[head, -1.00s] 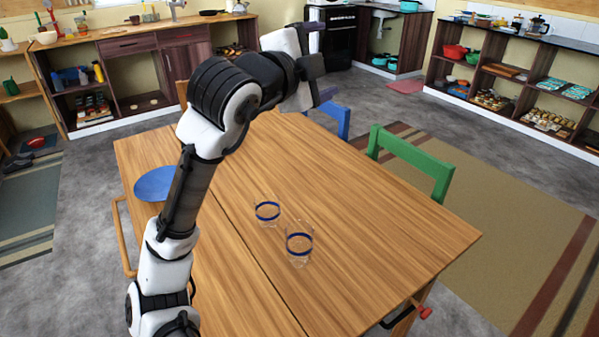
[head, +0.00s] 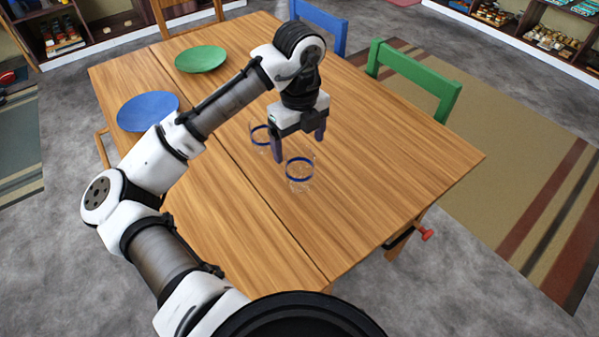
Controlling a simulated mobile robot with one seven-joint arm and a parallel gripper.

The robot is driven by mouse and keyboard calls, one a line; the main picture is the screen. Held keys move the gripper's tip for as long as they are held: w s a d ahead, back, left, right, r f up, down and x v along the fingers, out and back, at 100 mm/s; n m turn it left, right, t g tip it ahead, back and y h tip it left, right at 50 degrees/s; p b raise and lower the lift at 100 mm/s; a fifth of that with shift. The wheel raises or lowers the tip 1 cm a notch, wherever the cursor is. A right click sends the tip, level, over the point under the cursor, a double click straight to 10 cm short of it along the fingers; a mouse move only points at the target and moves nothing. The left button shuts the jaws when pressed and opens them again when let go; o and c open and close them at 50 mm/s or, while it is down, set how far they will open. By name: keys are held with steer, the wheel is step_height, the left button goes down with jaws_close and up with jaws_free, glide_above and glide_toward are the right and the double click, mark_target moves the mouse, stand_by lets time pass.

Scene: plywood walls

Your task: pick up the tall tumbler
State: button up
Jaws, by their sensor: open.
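Two clear glasses with blue bands stand upright on the wooden table (head: 400,160). The nearer one looks the larger and taller, and I take it as the tall tumbler (head: 300,171). The other glass (head: 260,137) stands behind it to the left, partly hidden by my gripper. My gripper (head: 299,147) is open and empty, fingers pointing down, just above and behind the tall tumbler in the picture. Its left finger passes between the two glasses in the picture; I cannot tell its exact height or whether it touches either.
A blue plate (head: 148,108) and a green plate (head: 201,59) lie on the table's left side. A green chair (head: 414,75) and a blue chair (head: 320,26) stand at the far right edge. The table's right part is clear.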

mark_target(299, 159)
steer(key=shift+w+f+p, duration=0.1)
steer(key=shift+f+p, duration=0.5)
steer(key=shift+f, duration=2.45)
steer(key=c, duration=1.3)
